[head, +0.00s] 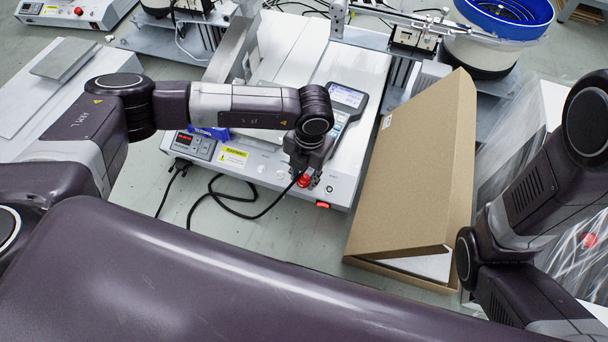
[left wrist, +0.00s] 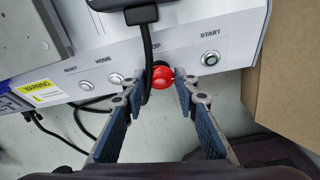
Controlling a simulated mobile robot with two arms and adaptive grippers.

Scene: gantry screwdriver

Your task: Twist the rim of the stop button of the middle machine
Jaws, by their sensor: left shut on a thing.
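The stop button (left wrist: 163,77) of the middle machine (head: 262,166) is a red mushroom head on the white front panel, and it also shows in the head view (head: 304,180). My left gripper (left wrist: 162,88) is shut on it, with one blue-padded finger on each side of the red head. In the head view my left gripper (head: 303,176) reaches down over the front edge of the machine and partly hides the button. A black cable (left wrist: 148,60) hangs close beside the left-hand finger. My right arm shows at the right, but its gripper is out of view.
A handheld pendant (head: 346,100) lies on the machine above the button. A start button (left wrist: 210,58) and a home button (left wrist: 116,79) flank the stop button. A tall cardboard box (head: 425,165) stands close to the right. Loose cables hang to the floor in front.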

